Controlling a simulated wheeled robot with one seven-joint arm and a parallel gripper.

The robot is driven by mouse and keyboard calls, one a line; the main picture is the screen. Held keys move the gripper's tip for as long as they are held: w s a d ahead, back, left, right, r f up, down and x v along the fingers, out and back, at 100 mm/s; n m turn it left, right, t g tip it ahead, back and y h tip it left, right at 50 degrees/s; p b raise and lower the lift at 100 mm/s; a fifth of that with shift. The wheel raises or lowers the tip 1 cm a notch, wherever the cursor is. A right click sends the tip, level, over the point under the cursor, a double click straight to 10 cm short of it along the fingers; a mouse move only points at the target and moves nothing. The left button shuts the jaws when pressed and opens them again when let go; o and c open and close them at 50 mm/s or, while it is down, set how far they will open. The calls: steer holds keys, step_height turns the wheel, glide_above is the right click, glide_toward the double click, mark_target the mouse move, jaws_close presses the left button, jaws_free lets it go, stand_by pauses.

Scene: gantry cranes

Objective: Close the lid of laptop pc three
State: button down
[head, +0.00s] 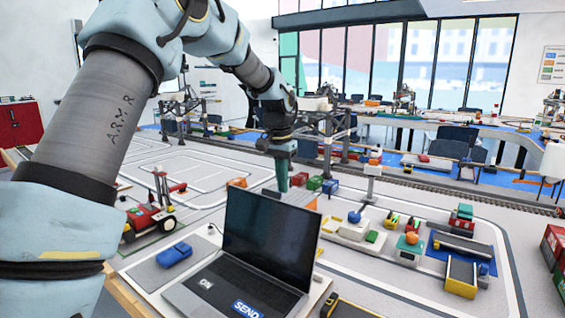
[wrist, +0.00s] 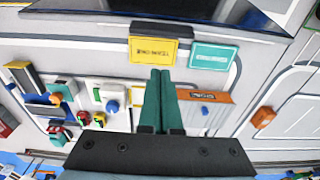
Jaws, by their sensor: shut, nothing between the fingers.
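The laptop (head: 271,238) stands open at the front of the table, its dark screen raised and its keyboard base (head: 225,290) toward me. A SEND label and an ON label lie on the base. In the wrist view a dark panel, apparently the laptop's lid (wrist: 210,10), crosses the top edge. My gripper (head: 282,186) points down behind the raised lid, near its upper edge. Its green fingers (wrist: 160,75) are shut together with nothing between them. I cannot tell whether they touch the lid.
A blue mouse (head: 174,254) lies on a grey mat left of the laptop. A yellow card (wrist: 160,48) and a teal card (wrist: 213,55) lie near my fingertips in the wrist view. A red model vehicle (head: 150,218) stands to the left; several small blocks and models stand right and behind.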

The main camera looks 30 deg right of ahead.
steer(key=shift+s+a+r+p, duration=0.2)
steer(key=shift+s+a, duration=0.1)
steer(key=shift+a, duration=0.3)
steer(key=shift+s+a+r+p, duration=0.1)
steer(key=shift+s+a+r, duration=0.15)
steer(key=shift+a, duration=0.3)
steer(key=shift+s+a+r+p, duration=0.15)
steer(key=shift+s+a, duration=0.2)
steer(key=shift+a, duration=0.25)
steer(key=shift+a, duration=0.1)
